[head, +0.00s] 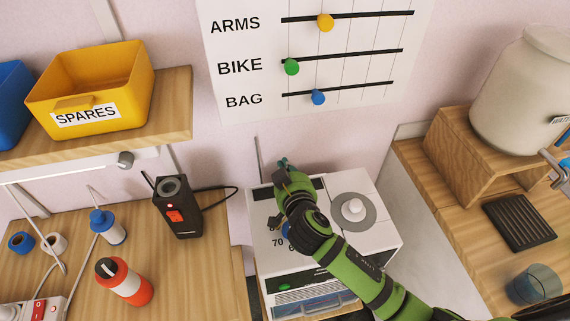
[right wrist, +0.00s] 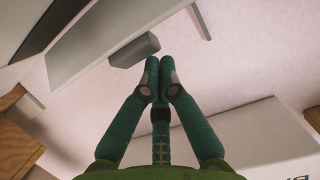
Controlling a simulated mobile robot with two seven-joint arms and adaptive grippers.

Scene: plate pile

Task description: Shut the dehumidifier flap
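The white dehumidifier (head: 378,245) stands at lower middle in the head view, with a round grey knob, a numbered dial partly covered by my arm, and a dark slot (head: 319,183) at the back of its top. A thin grey upright strip (head: 258,157) rises at its back left corner; I cannot tell whether this is the flap. My right gripper (head: 284,163) is over the back of the top. In the right wrist view its fingers (right wrist: 160,62) are pressed together with nothing between them, close to a small grey block (right wrist: 135,50). My left gripper is out of view.
A shelf (head: 176,112) with a yellow SPARES bin (head: 95,85) is at upper left. A black device (head: 178,205) and an orange bottle (head: 127,283) stand on the left bench. A wooden stand (head: 465,155) and a glass (head: 535,285) are at right.

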